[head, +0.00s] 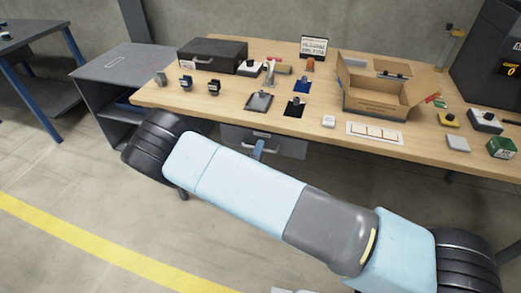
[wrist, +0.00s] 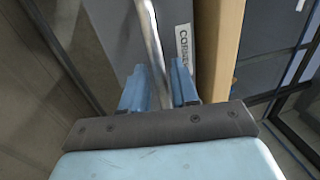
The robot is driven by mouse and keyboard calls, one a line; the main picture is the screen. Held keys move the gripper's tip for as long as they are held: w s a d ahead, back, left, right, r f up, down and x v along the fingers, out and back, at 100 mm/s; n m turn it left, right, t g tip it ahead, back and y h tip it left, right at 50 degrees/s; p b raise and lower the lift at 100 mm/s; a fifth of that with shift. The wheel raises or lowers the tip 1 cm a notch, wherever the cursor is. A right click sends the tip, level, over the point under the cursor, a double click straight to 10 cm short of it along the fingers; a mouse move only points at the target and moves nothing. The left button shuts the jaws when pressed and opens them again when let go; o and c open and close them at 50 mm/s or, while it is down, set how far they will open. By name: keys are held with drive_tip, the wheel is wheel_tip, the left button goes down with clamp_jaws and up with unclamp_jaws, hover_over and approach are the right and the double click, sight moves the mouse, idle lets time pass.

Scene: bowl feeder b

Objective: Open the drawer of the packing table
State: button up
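The packing table (head: 190,101) has a light wood top. Its grey drawer (head: 292,146) hangs under the front edge and looks closed. My gripper (head: 258,149) is at the drawer front, partly hidden behind my arm. In the wrist view, the drawer front (wrist: 112,40) is a grey panel with a white label (wrist: 184,42). The metal bar handle (wrist: 152,35) runs down between the two blue fingers of my gripper (wrist: 160,88). The fingers stand apart, one on each side of the bar; I cannot see them pressing on it.
An open cardboard box (head: 375,104), a dark case (head: 212,54) and several small parts lie on the tabletop. A grey cabinet (head: 115,64) stands at the left end. The floor in front, with a yellow line (head: 100,250), is clear.

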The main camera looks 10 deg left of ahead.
drive_tip(key=shift+w, duration=0.15)
clamp_jaws()
idle(0.4)
